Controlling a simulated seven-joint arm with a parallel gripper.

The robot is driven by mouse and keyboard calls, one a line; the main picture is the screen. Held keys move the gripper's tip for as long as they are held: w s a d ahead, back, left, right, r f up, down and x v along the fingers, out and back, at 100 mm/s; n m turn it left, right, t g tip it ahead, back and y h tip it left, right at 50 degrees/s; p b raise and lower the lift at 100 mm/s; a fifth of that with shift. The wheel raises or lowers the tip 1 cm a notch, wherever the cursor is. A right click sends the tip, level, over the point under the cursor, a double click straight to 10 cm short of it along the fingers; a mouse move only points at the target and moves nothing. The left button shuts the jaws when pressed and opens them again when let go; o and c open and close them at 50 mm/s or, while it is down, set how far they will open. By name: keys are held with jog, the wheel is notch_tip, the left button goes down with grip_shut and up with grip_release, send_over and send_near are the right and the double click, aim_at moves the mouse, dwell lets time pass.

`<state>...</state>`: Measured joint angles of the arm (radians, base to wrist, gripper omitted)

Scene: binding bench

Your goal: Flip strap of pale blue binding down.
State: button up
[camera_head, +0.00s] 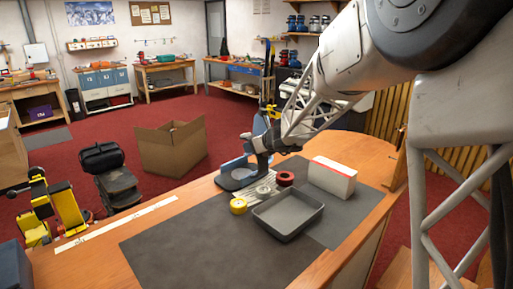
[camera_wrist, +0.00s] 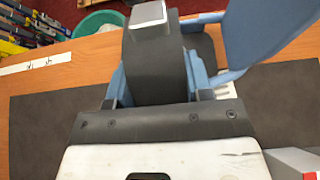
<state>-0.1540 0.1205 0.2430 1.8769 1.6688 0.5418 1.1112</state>
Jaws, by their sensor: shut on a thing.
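In the wrist view, my gripper (camera_wrist: 149,20) covers the middle, with pale blue side parts on both sides. The strap itself is mostly hidden by the gripper.
A grey tray (camera_head: 288,217), yellow tape roll (camera_head: 238,206), red roll (camera_head: 285,178) and red-and-white box (camera_head: 332,177) stand right and front of the binding. A white ruler (camera_head: 115,224) lies along the left edge. The dark mat (camera_head: 195,250) is clear in front.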

jog(key=w+a+f+g+h, duration=0.4)
jog(key=w+a+g+h, duration=0.1)
jog(key=w+a+f+g+h, duration=0.2)
jog(key=g+h, duration=0.1)
jog(key=shift+w+a, duration=0.2)
jog(key=shift+a, duration=0.05)
jog(key=shift+w+a+f+g+h, duration=0.15)
jog(key=shift+f+g+h, duration=0.2)
jog(key=shift+f, duration=0.05)
jog(key=shift+w+a+f+g+h, duration=0.1)
jog(key=shift+f+g+h, duration=0.25)
jog(key=shift+f, duration=0.05)
dwell(0.9)
jog(key=shift+f, duration=0.1)
jog(key=o, duration=1.3)
